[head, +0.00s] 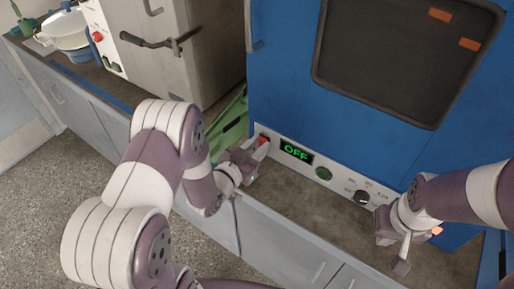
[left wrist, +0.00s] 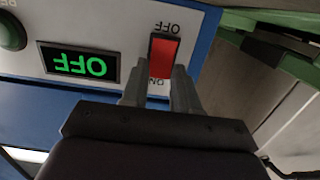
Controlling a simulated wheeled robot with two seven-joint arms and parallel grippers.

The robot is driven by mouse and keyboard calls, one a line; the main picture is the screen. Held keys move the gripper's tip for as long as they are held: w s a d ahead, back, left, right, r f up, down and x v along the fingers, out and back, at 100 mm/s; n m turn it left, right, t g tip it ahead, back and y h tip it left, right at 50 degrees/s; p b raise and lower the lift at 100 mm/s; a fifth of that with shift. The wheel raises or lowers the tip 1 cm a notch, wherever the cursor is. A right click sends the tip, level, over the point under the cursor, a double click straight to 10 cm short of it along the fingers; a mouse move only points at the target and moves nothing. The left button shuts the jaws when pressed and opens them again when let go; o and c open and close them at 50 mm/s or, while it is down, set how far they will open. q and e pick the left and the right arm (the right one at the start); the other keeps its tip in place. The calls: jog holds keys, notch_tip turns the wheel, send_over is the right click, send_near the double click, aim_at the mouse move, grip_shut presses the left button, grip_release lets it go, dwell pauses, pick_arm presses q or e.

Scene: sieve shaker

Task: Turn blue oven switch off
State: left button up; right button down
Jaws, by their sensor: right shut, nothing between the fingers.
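The blue oven (head: 285,60) stands at the right in the head view, with a light control panel along its bottom. The red rocker switch (head: 263,138) is at the panel's left end, partly hidden by my left gripper (head: 254,155). In the left wrist view the red switch (left wrist: 163,56) appears upside down, with OFF and ON labels at its ends. My left gripper (left wrist: 159,84) is open, its fingertips apart at the switch's ON end; I cannot tell whether they touch it. The display (head: 296,151) reads OFF in green. My right gripper (head: 402,262) is shut and empty over the counter.
A grey oven (head: 160,60) stands to the left, with a green object (head: 232,122) between the ovens. The grey-brown counter (head: 300,195) is clear before the panel.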

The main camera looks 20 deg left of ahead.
pick_arm(q)
jog(key=o, duration=0.3)
jog(key=v, duration=1.2)
jog(key=shift+s, duration=0.4)
jog(key=shift+a, duration=0.15)
